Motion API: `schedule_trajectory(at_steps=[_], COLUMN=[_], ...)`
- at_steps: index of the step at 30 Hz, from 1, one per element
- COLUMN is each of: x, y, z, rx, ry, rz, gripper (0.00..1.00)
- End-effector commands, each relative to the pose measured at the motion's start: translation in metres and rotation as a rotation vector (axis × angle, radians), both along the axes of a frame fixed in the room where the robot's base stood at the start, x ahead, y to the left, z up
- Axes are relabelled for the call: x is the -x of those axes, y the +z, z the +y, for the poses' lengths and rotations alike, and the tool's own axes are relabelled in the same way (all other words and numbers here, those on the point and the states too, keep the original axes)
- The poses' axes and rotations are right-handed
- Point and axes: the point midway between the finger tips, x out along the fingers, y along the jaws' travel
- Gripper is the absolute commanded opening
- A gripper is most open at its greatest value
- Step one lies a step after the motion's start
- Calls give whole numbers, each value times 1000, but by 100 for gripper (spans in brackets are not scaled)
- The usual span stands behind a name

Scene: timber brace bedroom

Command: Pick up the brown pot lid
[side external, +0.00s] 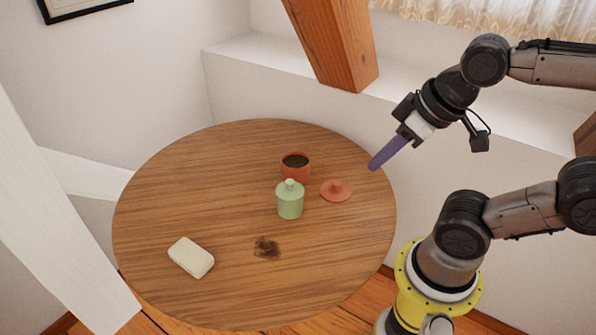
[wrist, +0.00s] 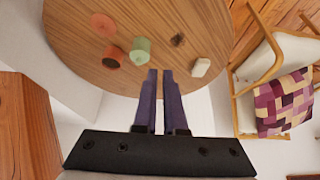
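The brown pot lid (side external: 337,191), reddish terracotta with a small knob, lies flat on the round wooden table (side external: 200,180), right of the pots. It also shows in the wrist view at the upper left (wrist: 102,24). My gripper (side external: 372,167) hangs in the air near the table's right edge, above and to the right of the lid in the side view, apart from it. Its long purple fingers (wrist: 160,71) show a narrow gap between them with nothing held. A matching brown pot (side external: 296,172), uncovered with dark contents, stands left of the lid.
A lidded green jar (side external: 290,202) stands in front of the brown pot. A cream block (side external: 191,257) lies at the front left. A timber brace (side external: 335,45) rises behind; a cushioned chair (wrist: 275,90) stands aside. The table's left side is clear.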

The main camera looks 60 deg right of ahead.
Motion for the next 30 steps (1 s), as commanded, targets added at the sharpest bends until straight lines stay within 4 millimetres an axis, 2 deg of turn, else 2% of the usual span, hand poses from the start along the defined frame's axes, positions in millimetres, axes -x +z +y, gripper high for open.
schedule_trajectory(at_steps=[1, 9, 20, 23, 26, 30], x=[0, 0, 0, -1, -9, -32], y=[0, 0, 0, 1, 13, 27], z=[0, 0, 0, 0, 0, -2], rx=[0, 0, 23, 82, 182, 344], ry=[0, 0, 42, 153, 326, 592], rz=[0, 0, -1, -6, -38, -47], gripper=[20, 66, 66, 66, 66, 66])
